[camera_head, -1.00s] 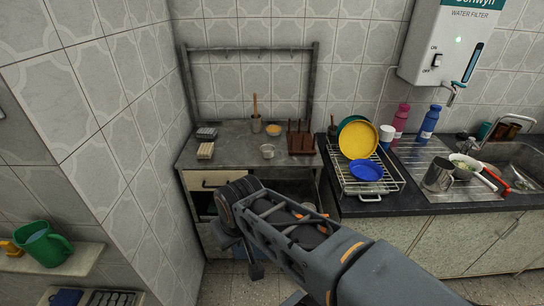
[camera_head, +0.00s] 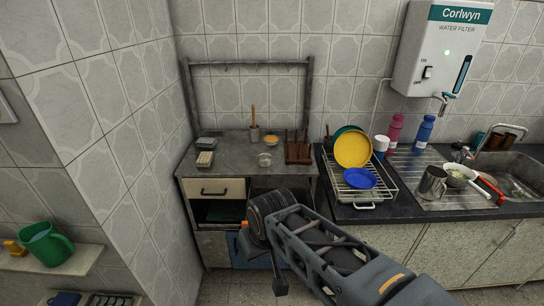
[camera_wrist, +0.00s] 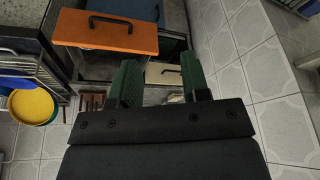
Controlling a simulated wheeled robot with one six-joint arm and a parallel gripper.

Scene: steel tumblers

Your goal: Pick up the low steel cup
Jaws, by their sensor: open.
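A small, low, silvery cup (camera_head: 265,160) stands upright on the grey metal worktop of the stand in the head view, left of a dark brown wooden rack (camera_head: 298,151). My gripper's two dark green fingers (camera_wrist: 160,82) are apart in the wrist view, with nothing between them. In the head view my arm reaches in from the lower right, its end below and in front of the worktop, and the fingers cannot be made out. I cannot make out the low cup in the wrist view. A taller steel mug (camera_head: 432,184) stands on the drainboard at the right.
A pot with a wooden utensil (camera_head: 254,132) and a yellow bowl (camera_head: 271,140) stand behind the cup. A wire dish rack (camera_head: 367,190) with plates is to the right. The cream drawer (camera_head: 213,190) is below the worktop. An orange front (camera_wrist: 105,34) shows in the wrist view.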

